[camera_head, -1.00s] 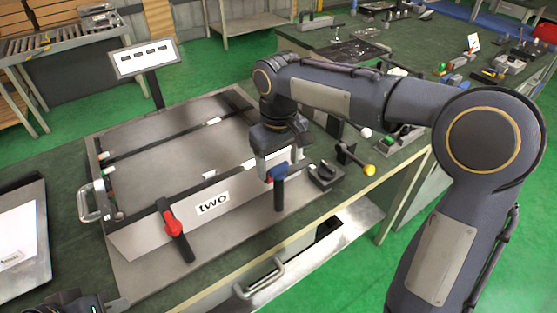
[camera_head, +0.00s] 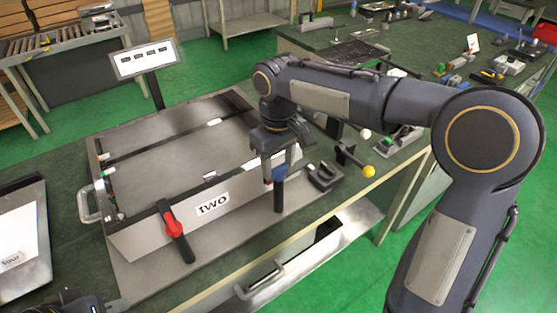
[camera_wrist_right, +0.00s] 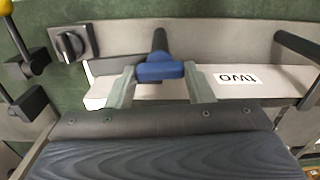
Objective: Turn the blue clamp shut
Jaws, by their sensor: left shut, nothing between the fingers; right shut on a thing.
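The blue clamp (camera_head: 279,174) is at the right end of the front bar marked "two". It has a blue head and a black handle that hangs down toward the front of the table. My right gripper (camera_head: 279,172) is over the clamp and shut on its blue head. In the right wrist view the blue head (camera_wrist_right: 160,71) lies between the two pale fingers, with the black handle pointing away. My left gripper (camera_head: 85,303) is shut and empty at the bottom left edge, partly cut off.
A red clamp (camera_head: 172,225) with a black handle sits at the left of the same bar. A grey block with a dark knob (camera_head: 324,175) and a yellow-ended lever (camera_head: 367,171) stand to the right. A panel (camera_head: 20,240) marked "four" lies at the left.

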